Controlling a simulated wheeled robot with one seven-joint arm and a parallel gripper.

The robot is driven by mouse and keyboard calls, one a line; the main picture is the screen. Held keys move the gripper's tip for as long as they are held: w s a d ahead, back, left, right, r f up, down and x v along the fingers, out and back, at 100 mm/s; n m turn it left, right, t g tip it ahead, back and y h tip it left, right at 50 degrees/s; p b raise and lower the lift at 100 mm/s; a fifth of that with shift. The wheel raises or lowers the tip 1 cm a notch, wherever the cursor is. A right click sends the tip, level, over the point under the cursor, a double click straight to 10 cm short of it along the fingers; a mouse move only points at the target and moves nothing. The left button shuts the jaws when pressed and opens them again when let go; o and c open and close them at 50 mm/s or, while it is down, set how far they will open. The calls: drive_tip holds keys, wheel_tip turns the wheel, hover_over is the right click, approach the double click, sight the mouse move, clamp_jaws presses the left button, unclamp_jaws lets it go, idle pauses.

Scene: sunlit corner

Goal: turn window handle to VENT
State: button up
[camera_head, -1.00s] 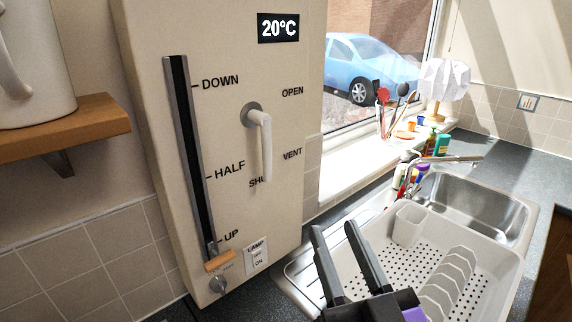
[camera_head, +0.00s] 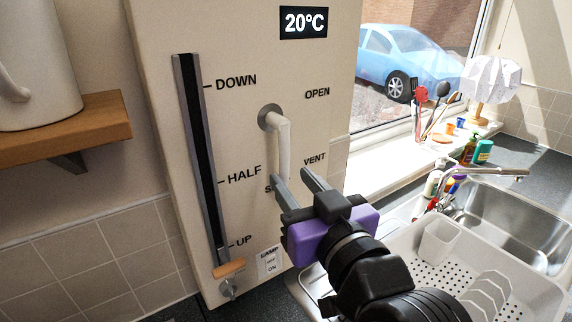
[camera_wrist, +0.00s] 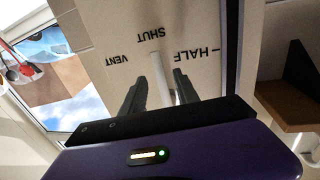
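The white window handle (camera_head: 284,145) hangs from its round grey mount on the cream panel (camera_head: 240,40) and points down towards SHUT. The VENT label (camera_head: 314,160) is to the right of the handle's lower end, with OPEN above it. My gripper (camera_head: 292,173) is open, its two grey fingers reaching to the handle's lower part. The handle's lower tip and most of SHUT are hidden in the head view.
A vertical slider (camera_head: 203,150) with a wooden knob (camera_head: 229,268) is left of the handle. A lamp switch (camera_head: 270,262) sits below. A wooden shelf (camera_head: 70,130) with a white jug is at left. A dish rack (camera_head: 400,255) and sink (camera_head: 510,215) lie right.

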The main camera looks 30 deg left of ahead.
sight(286, 172)
drive_tip(key=shift+p+x, duration=0.4)
drive_tip(key=shift+x, duration=1.85)
clamp_jaws()
